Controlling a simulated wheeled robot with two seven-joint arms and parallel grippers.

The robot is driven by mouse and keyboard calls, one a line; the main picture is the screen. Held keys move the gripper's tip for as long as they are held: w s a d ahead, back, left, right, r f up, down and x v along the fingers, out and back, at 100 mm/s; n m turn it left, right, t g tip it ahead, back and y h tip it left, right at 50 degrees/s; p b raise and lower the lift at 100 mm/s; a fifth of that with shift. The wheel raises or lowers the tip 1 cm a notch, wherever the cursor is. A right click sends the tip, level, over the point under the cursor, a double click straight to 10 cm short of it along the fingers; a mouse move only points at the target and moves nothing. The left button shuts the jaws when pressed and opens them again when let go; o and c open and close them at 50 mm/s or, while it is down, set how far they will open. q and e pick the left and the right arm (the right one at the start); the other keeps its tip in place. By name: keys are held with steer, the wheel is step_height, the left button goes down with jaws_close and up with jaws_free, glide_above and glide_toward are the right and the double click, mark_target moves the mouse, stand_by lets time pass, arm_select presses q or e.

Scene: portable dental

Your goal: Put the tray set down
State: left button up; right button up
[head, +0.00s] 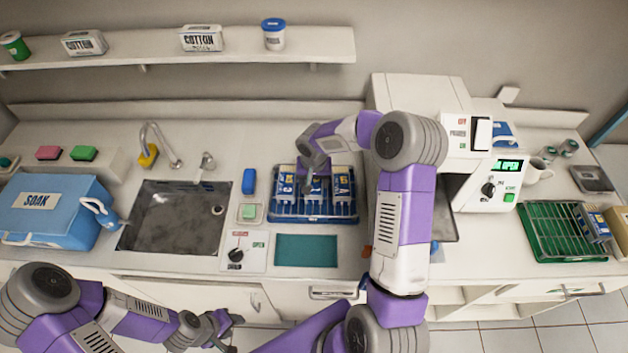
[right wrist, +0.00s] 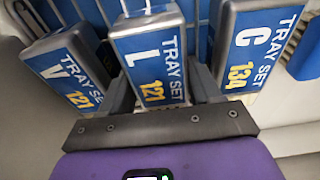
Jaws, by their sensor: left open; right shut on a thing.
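Three blue-labelled tray sets stand in a blue wire rack (head: 300,218) on the counter. In the right wrist view they read V 121 (right wrist: 75,75), L 121 (right wrist: 150,60) and C 134 (right wrist: 255,50). My right gripper (right wrist: 160,92) is shut on the middle one, L 121, with a finger on each side. In the head view my right gripper (head: 313,182) is over the rack and partly covers the tray sets. I cannot tell if L 121 touches the rack's base. My left gripper (head: 230,332) is open and empty, low in front of the counter.
A teal mat (head: 306,250) lies bare in front of the rack. A sink (head: 175,215) and blue SOAK box (head: 55,212) are to the left. A white machine with an OPEN display (head: 492,185) and a green rack (head: 555,230) are to the right.

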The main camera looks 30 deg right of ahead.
mark_target(314, 184)
steer(key=o, duration=1)
steer(key=shift+f, duration=0.1)
steer(key=shift+c, duration=0.2)
step_height(314, 184, up, 12)
steer(key=s, duration=0.1)
steer(key=shift+s+a+p, duration=0.15)
steer(key=shift+a+p, duration=0.2)
steer(key=shift+a, duration=0.1)
steer(key=shift+r, duration=0.25)
